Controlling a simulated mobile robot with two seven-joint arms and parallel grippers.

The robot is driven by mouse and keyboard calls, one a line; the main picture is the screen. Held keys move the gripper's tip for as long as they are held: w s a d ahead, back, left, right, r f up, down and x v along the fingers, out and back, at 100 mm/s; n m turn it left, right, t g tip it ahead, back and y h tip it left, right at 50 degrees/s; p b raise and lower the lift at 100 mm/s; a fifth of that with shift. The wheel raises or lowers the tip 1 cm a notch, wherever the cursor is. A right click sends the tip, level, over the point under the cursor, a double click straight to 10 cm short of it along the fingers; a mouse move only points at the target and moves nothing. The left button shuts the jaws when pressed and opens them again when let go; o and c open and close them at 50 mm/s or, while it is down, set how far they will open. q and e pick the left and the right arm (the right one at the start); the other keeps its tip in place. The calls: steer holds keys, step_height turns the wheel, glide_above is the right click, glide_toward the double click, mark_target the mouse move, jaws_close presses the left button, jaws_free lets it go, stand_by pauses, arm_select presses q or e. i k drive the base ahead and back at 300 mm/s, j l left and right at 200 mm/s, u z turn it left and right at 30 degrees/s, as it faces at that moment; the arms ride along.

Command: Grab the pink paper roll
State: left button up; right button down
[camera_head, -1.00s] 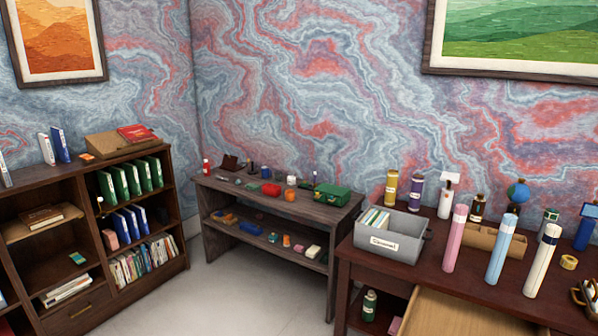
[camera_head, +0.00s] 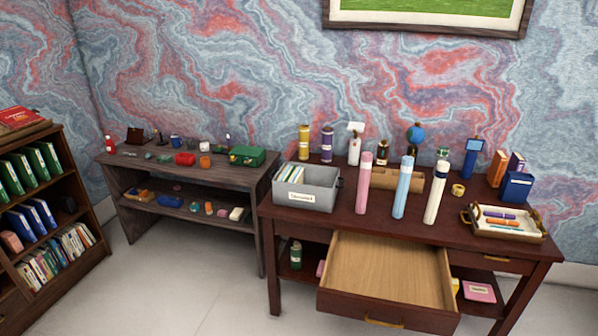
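The pink paper roll (camera_head: 363,184) stands upright on the dark red-brown desk (camera_head: 325,219), just right of a grey labelled bin. A light blue roll (camera_head: 403,188) and a cream roll (camera_head: 435,193) stand upright to its right. The pink roll is in plain view, with nothing in front of it. Neither of my grippers shows in the head view.
The desk's drawer (camera_head: 387,272) is pulled open below the rolls. The grey bin (camera_head: 324,196) is left of the pink roll, and a brown cardboard holder (camera_head: 384,177) is behind the rolls. Floor (camera_head: 190,285) is clear in front of the grey shelf table (camera_head: 137,165).

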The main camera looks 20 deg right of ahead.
mark_target(366, 158)
steer(key=z, duration=1.25)
